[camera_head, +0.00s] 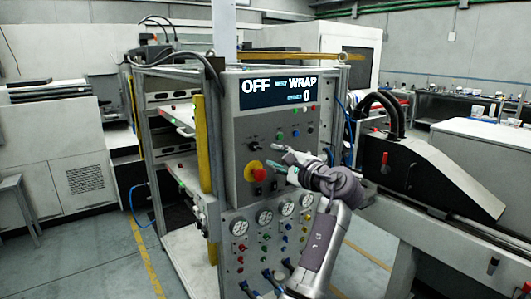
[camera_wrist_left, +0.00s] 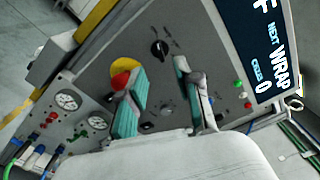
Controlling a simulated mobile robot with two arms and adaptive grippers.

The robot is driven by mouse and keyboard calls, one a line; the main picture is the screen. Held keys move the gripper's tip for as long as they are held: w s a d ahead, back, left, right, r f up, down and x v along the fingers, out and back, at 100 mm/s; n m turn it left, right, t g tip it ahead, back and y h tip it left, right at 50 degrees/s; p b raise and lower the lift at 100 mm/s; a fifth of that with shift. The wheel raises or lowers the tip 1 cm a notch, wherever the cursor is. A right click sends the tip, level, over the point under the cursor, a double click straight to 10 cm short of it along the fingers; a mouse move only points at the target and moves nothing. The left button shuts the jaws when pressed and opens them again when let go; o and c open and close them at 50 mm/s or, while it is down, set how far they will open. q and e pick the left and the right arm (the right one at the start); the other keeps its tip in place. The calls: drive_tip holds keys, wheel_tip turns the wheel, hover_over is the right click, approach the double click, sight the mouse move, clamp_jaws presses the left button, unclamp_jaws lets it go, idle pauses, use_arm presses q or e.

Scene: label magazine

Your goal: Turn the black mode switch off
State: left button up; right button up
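The black mode switch (camera_head: 255,146) is a small rotary knob on the grey control panel (camera_head: 243,208), above the red emergency button. It also shows in the left wrist view (camera_wrist_left: 160,48), just beyond and between the fingertips. Its exact pointing direction is too small to tell. The display (camera_head: 278,92) above reads OFF, NEXT WRAP and CYCLES 0. My left gripper (camera_head: 273,156) is in front of the panel, right of the switch, with its two teal-padded fingers (camera_wrist_left: 160,66) spread and nothing between them. The fingers appear apart from the switch. My right gripper is in neither view.
A red emergency button (camera_head: 257,174) on a yellow base sits below the switch, close to one finger in the wrist view. Several gauges (camera_head: 264,216) and small coloured buttons line the lower panel. A yellow post (camera_head: 203,143) stands left of the panel.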

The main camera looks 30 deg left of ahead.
use_arm(q)
drive_tip(key=shift+v, duration=2.2)
